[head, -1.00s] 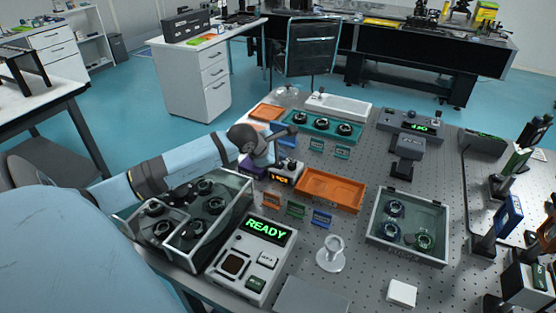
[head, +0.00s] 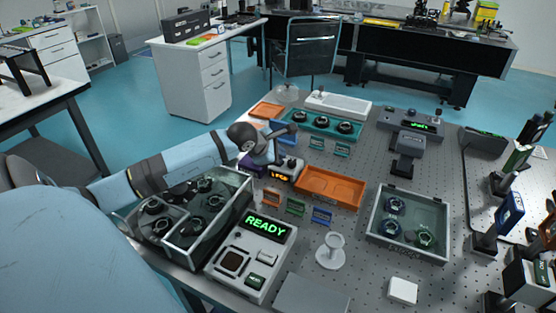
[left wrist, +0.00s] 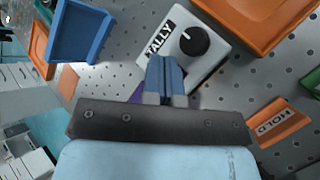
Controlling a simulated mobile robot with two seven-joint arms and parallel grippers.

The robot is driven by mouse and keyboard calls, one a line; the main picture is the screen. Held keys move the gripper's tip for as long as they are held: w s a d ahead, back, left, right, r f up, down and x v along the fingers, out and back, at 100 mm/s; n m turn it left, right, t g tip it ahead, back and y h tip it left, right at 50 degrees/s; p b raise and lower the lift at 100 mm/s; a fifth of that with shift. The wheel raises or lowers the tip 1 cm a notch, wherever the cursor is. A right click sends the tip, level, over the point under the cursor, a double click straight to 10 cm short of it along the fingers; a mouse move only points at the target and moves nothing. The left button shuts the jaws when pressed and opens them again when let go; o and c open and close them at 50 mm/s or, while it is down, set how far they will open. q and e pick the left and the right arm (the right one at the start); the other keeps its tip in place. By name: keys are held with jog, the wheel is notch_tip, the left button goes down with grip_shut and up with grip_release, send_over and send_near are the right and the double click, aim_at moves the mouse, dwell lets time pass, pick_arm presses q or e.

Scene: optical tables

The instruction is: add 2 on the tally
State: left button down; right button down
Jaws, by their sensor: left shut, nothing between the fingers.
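The tally box (head: 285,169) is a small light box with a dark display of small orange characters I cannot read. In the left wrist view its pale top (left wrist: 205,68) carries the label TALLY and a round black knob (left wrist: 194,41) with a white mark. My left gripper (head: 276,155) is over the box's back left part, partly hiding it. In the left wrist view its blue fingers (left wrist: 166,66) are shut and empty, beside the label and just short of the knob. I cannot tell whether they touch the box. My right gripper is not in view.
An orange tray (head: 331,187) is right of the tally box. Small coloured label stands (head: 296,207) are in front. A glass-walled case (head: 236,214) and a READY panel (head: 246,262) are nearer. A blue bin (left wrist: 80,32) is beside the gripper.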

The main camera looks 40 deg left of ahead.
pick_arm(q)
jog(key=shift+s+d+f, duration=0.1)
jog(key=shift+d+f, duration=0.1)
jog(key=shift+f, duration=0.2)
jog(key=shift+s+d+f, duration=0.1)
jog(key=shift+d+f, duration=0.05)
jog(key=shift+f, duration=0.25)
jog(key=shift+a+r, duration=0.1)
jog(key=shift+r, duration=0.5)
jog(key=shift+a+r, duration=0.1)
jog(key=shift+r, duration=0.05)
jog(key=shift+w+a+r+p, duration=0.1)
jog(key=shift+r+p, duration=0.35)
jog(key=shift+r, duration=0.1)
notch_tip(320, 180, up, 4)
jog(key=shift+f+p, duration=0.2)
jog(key=shift+p, duration=0.55)
jog(key=shift+r, duration=0.3)
jog(key=shift+f, duration=0.1)
